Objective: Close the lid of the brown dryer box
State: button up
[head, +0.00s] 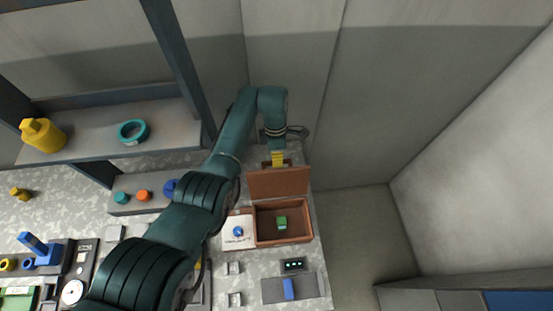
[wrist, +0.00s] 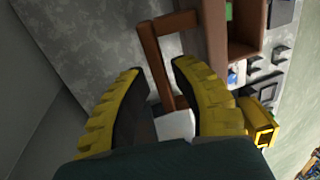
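The brown dryer box (head: 312,222) stands open on the worktop in the head view, with a green block (head: 282,223) inside. Its lid (head: 278,182) stands raised at the back edge. My gripper (head: 279,160) is just behind the top of the lid. In the wrist view my gripper (wrist: 157,68) has its yellow fingers spread apart. The lid (wrist: 154,60) shows between and beyond the fingertips, and I cannot tell whether they touch it. Part of the box (wrist: 245,50) shows at the upper right, with the green block (wrist: 229,11) in it.
A white card with a blue piece (head: 238,231) lies left of the box. A small dark display (head: 293,265) and a grey pad with a blue block (head: 289,289) are in front. A shelf holds a yellow bottle (head: 43,135) and a teal ring (head: 133,131). Walls stand behind.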

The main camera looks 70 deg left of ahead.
jog(key=shift+f, duration=0.3)
jog(key=shift+c, duration=0.2)
grip_shut()
jog(key=shift+d, duration=0.1)
